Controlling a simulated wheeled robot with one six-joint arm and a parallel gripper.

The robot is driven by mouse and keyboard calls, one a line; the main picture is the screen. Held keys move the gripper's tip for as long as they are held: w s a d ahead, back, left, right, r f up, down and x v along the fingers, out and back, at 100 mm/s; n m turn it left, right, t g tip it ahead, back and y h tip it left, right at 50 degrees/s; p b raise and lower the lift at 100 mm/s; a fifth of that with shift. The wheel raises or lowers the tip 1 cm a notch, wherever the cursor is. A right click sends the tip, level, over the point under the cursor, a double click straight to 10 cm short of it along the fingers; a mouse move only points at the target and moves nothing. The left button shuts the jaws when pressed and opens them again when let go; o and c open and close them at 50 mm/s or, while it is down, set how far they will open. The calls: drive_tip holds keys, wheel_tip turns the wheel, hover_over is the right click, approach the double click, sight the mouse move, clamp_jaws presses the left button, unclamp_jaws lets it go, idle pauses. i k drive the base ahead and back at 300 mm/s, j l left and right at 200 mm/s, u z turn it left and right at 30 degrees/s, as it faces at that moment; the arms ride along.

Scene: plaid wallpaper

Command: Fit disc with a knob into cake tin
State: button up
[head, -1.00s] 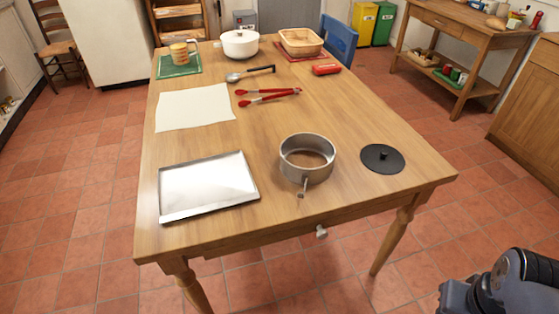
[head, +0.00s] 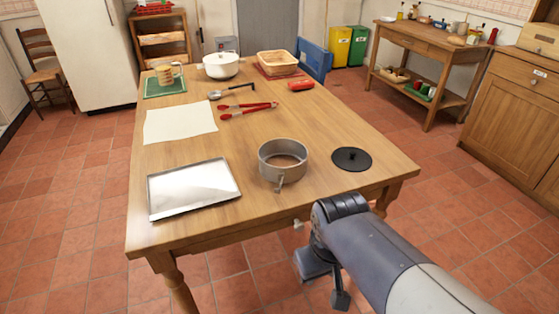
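The cake tin (head: 283,175) is a round grey metal tin near the table's front edge, with a latch-like piece sticking out at its front. Wood colour shows inside it, and no disc is in it. The black disc with a knob (head: 342,161) lies flat on the table to the right of the tin, apart from it, knob up. The end of my arm, where my gripper (head: 338,297) is, hangs in front of the table's front edge, nearer to me than tin and disc. Its fingers cannot be made out clearly, and it touches neither object.
A metal tray (head: 193,188) lies left of the tin, with a pale sheet (head: 179,124) behind it. Red tongs (head: 248,110), a ladle (head: 231,91), a white pot (head: 221,65) and a basket (head: 277,63) are farther back. The table around the disc is clear.

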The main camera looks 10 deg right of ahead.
sight(270, 148)
drive_tip(key=i+l+z, duration=0.55)
drive_tip(key=i+z, duration=0.25)
drive_tip(key=i, duration=0.2)
